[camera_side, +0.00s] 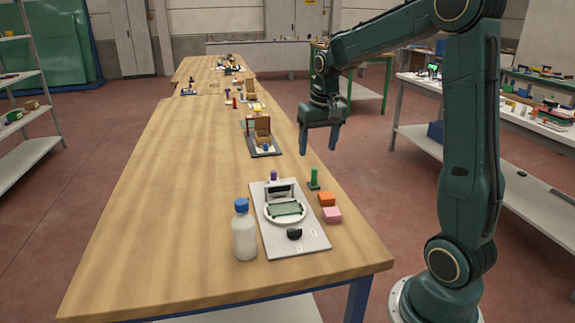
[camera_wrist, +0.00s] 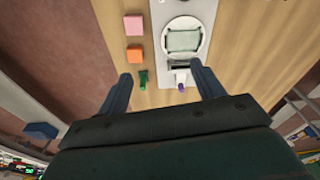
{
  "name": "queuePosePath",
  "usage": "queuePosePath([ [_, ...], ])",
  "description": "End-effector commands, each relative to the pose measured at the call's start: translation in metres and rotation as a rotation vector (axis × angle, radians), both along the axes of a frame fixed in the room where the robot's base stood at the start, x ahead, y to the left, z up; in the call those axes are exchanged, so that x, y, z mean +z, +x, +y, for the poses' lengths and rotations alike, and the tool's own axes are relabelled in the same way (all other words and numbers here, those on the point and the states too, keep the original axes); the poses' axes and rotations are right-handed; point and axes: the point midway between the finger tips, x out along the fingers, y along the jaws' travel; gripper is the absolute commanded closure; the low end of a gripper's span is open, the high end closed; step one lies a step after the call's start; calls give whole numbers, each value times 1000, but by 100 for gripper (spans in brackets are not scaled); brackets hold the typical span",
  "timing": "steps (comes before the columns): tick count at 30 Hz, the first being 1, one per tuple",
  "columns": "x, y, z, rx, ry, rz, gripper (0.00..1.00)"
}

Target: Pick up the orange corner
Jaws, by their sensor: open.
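The orange corner (camera_side: 326,199) is a small orange block on the wooden table, right of the grey board, just behind a pink block (camera_side: 332,214). In the wrist view the orange corner (camera_wrist: 134,54) lies beyond my left finger, with the pink block (camera_wrist: 133,25) farther up. My gripper (camera_side: 335,142) is open and empty, held above the table's right edge, behind and above the orange corner. It also shows in the wrist view (camera_wrist: 163,82) with its two fingers wide apart. Nothing hides the orange corner.
A grey board (camera_side: 305,242) carries a round white fixture with a glass piece (camera_side: 284,209). A green peg-like part (camera_side: 314,180) stands just behind the orange corner. A white bottle with a blue cap (camera_side: 244,231) stands left of the board. The table's left side is clear.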

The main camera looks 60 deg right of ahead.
Motion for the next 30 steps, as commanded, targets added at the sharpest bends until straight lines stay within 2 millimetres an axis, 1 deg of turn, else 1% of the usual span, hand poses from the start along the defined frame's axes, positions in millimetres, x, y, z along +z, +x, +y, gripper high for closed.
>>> queuePosePath([
  [1, -10, 3, -14, -29, 10, 16, 33],
  [6, -39, 10, -56, -117, 39, 58, 33],
  [9, -56, 11, -78, -163, 54, 78, 33],
  [13, -73, 11, -99, -205, 69, 96, 33],
  [15, -79, 10, -106, -220, 75, 102, 33],
  [18, -84, 10, -111, -231, 78, 106, 33],
  [26, -87, 9, -112, -233, 80, 108, 33],
  [30, -97, 9, -111, -233, 81, 110, 33],
])
